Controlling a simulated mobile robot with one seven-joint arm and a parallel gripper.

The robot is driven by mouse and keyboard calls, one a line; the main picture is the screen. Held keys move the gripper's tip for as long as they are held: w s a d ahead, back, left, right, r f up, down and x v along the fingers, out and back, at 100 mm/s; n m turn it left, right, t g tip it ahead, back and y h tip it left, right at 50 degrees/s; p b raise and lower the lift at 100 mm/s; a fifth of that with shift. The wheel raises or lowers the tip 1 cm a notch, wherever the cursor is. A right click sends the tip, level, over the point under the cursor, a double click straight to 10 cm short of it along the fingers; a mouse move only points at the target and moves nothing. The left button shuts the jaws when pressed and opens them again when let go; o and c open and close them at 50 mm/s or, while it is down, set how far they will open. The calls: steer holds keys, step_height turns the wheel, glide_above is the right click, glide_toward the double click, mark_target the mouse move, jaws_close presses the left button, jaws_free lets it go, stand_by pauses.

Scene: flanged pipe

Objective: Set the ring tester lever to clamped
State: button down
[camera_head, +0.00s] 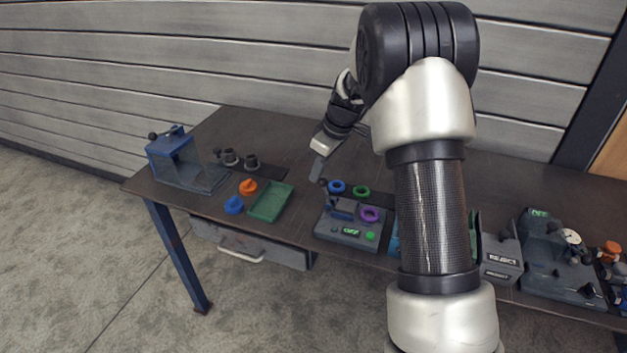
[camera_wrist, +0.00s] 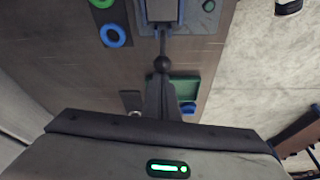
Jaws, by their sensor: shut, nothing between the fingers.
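The ring tester (camera_head: 345,232) is a grey-blue box near the table's front edge, with a lit green display and a green button on its front. Its lever ends in a dark ball knob (camera_head: 323,182) at the left rear. A purple ring (camera_head: 371,214) sits at its right side. My gripper (camera_head: 319,170) is shut and empty, pointing down right by the knob. In the wrist view the knob (camera_wrist: 162,64) shows just beyond my shut fingertips (camera_wrist: 162,84), on a thin rod from the tester (camera_wrist: 160,12). I cannot tell whether they touch.
A blue ring (camera_head: 336,187) and a green ring (camera_head: 361,191) lie behind the tester. A green tray (camera_head: 269,203) and a blue fixture (camera_head: 180,160) stand to the left. A reject bin (camera_head: 501,258) and a gauge device (camera_head: 560,262) stand right. My arm hides the table's middle.

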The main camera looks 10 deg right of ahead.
steer(key=d+y+b, duration=0.1)
steer(key=b, duration=0.2)
steer(key=s+d+f+t+y+b, duration=0.1)
steer(key=b, duration=0.3)
steer(key=shift+s+d, duration=0.2)
steer(key=shift+d, duration=0.2)
steer(key=s+d+b, duration=0.1)
steer(key=b, duration=0.1)
steer(key=s+d+r+y+b, duration=0.1)
steer(key=d+b, duration=0.1)
steer(key=b, duration=0.1)
steer(key=shift+t, duration=0.4)
steer(key=shift+s+d+f+b, duration=0.3)
steer(key=shift+d+b, duration=0.2)
steer(key=shift+d, duration=0.1)
steer(key=shift+s+f, duration=0.1)
step_height(320, 180, up, 4)
steer(key=w+a+f+p, duration=0.1)
steer(key=w+a+p, duration=0.1)
steer(key=a, duration=0.1)
steer(key=s+d+r, duration=0.4)
steer(key=d+r, duration=0.1)
steer(key=d, duration=0.1)
steer(key=shift+d+r+y+p, duration=0.3)
steer(key=shift+r+p, duration=0.1)
steer(key=shift+p, duration=0.05)
